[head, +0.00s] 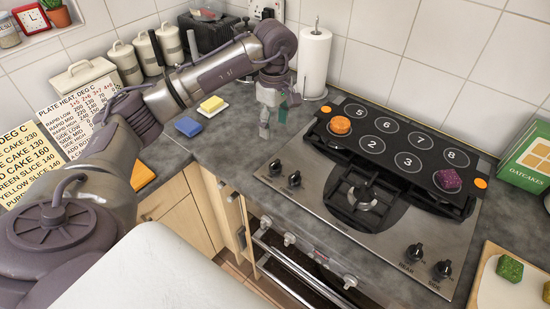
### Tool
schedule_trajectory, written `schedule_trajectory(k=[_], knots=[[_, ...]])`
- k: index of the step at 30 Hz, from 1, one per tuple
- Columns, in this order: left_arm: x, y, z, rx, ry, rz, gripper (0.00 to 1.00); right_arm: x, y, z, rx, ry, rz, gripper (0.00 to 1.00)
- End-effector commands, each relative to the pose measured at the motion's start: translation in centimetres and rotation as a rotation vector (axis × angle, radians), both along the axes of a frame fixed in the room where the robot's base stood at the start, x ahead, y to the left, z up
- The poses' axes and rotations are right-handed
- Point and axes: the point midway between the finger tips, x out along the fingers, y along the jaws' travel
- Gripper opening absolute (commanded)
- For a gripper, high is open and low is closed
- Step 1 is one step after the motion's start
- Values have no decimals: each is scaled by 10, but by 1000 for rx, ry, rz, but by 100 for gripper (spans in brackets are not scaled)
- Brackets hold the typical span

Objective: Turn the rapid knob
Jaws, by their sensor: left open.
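The steel hob (325,200) has two black knobs at its left front, a left one (275,168) and another beside it (294,179); their labels are too small to read. My right gripper is out of view.
A black numbered panel (403,160) carries an orange round piece (340,125) and a purple piece (448,181). A paper roll (314,62) stands behind my gripper. Blue (188,127) and yellow (212,106) sponges lie left. A heat card (80,100) stands further left.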

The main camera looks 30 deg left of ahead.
Motion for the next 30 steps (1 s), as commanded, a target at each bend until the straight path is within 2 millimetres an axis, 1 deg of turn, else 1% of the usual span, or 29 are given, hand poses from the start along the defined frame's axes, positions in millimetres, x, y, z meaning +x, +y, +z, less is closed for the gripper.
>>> schedule_trajectory(k=[5, 12, 15, 18, 21, 24, 30], knots=[[-2, -1, -29, -3, 7, -1, 62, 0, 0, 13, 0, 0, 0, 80], [-2, -2, -81, -5, 7, -1, 62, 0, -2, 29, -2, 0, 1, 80], [-2, -3, -99, -7, 6, -1, 62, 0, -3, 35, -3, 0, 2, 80], [-1, -3, -114, -8, 5, -1, 62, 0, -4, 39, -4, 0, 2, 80], [-1, -2, -124, -7, 3, 0, 62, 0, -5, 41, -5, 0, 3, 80], [-1, -2, -129, -6, 1, -1, 62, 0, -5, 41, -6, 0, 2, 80], [-1, -2, -132, -6, 0, -2, 62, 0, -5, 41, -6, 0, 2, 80]])
